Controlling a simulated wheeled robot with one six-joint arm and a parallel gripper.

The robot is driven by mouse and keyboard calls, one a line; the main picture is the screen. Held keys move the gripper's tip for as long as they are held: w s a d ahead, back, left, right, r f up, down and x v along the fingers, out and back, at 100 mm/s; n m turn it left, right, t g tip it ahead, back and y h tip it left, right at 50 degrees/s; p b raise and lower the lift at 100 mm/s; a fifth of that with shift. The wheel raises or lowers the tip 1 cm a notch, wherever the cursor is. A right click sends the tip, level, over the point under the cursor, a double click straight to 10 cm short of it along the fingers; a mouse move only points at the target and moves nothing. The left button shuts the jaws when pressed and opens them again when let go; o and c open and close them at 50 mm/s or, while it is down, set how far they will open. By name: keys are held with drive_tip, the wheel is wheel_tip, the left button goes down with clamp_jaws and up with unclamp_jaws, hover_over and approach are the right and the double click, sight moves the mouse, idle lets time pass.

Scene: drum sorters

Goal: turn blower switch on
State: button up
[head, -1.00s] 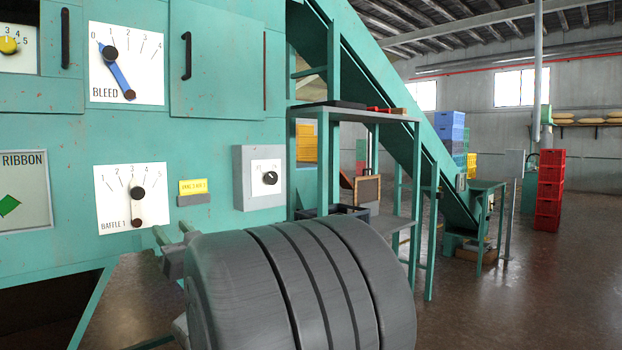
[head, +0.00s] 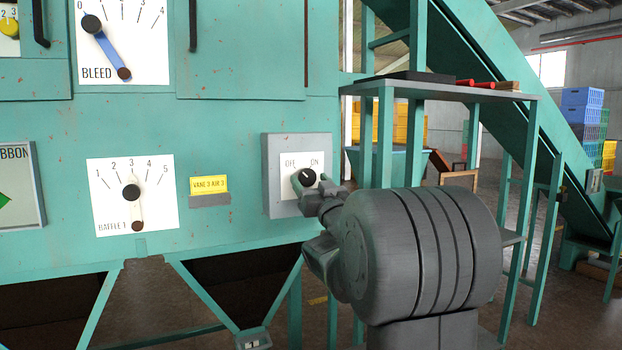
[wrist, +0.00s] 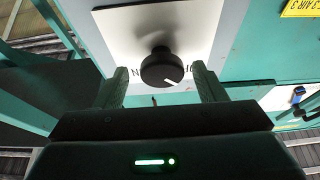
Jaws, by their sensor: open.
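The blower switch is a black round knob (head: 307,177) on a white plate marked OFF and ON, on a grey box (head: 270,190) fixed to the teal machine. Its white mark points up and left, toward OFF. The knob (wrist: 161,67) is also in the wrist view, where the plate appears upside down and its lettering is partly covered. My gripper (head: 314,188) is at the knob, with its open fingers (wrist: 160,80) on either side of it. I cannot tell whether a finger touches the knob.
Left of the box are a yellow label (head: 209,184), the BAFFLE 1 dial (head: 132,195) and the BLEED dial (head: 122,40). A teal shelf frame (head: 437,90) stands close on the right, with a sloping conveyor (head: 480,60) behind it.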

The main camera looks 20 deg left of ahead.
drive_tip(key=shift+a+r, duration=0.15)
drive_tip(key=shift+a, duration=0.15)
drive_tip(key=shift+w, duration=0.1)
drive_tip(key=c, duration=1)
drive_tip(key=shift+o, duration=0.2)
